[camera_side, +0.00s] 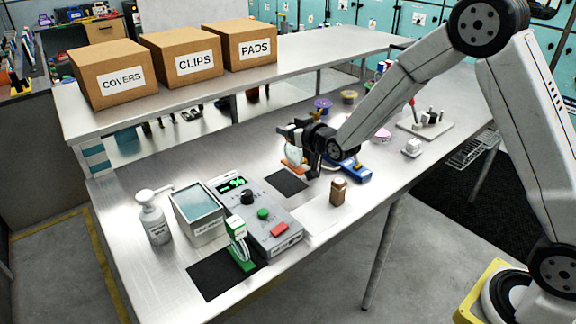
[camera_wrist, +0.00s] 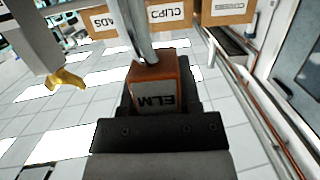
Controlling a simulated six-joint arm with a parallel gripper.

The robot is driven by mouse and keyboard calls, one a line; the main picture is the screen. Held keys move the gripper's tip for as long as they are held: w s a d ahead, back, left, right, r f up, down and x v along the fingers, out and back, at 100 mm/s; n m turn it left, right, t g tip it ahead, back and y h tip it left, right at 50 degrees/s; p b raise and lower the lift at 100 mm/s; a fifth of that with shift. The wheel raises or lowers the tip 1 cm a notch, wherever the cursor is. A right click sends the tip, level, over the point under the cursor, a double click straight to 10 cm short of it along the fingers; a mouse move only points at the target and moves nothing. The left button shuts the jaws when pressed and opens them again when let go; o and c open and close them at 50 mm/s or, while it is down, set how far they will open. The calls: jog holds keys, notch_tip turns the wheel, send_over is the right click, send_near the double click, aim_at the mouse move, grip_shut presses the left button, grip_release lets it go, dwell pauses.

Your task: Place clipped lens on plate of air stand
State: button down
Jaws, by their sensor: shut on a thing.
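My gripper (camera_side: 300,140) is shut on a brown clip (camera_wrist: 156,90) marked with letters that look like ELM, close in front of the wrist camera. A pale, clear round lens (camera_side: 293,157) shows at the gripper's left end in the side view, above the bench. In the wrist view a thin grey curved edge, likely the lens (camera_wrist: 138,30), rises from the clip. A blue base (camera_side: 352,172) lies on the bench just behind and right of the gripper, partly hidden by it. I cannot tell which thing is the air stand or its plate.
A grey control box (camera_side: 262,220) with a display, knob and buttons stands in front, beside a green stand (camera_side: 240,245) on a black mat. A tray of blue liquid (camera_side: 198,212), a pump bottle (camera_side: 154,218) and a small brown block (camera_side: 338,191) stand nearby. A bare black mat (camera_side: 287,182) lies below the gripper.

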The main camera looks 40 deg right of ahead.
aim_at(284, 148)
jog(key=shift+w+f, duration=1.3)
jog(key=shift+f, duration=0.2)
jog(key=shift+w+f, duration=0.15)
jog(key=shift+f, duration=0.8)
jog(key=shift+w+f, duration=0.1)
jog(key=shift+f, duration=0.8)
jog(key=shift+f, duration=0.15)
jog(key=shift+c, duration=1.5)
grip_release()
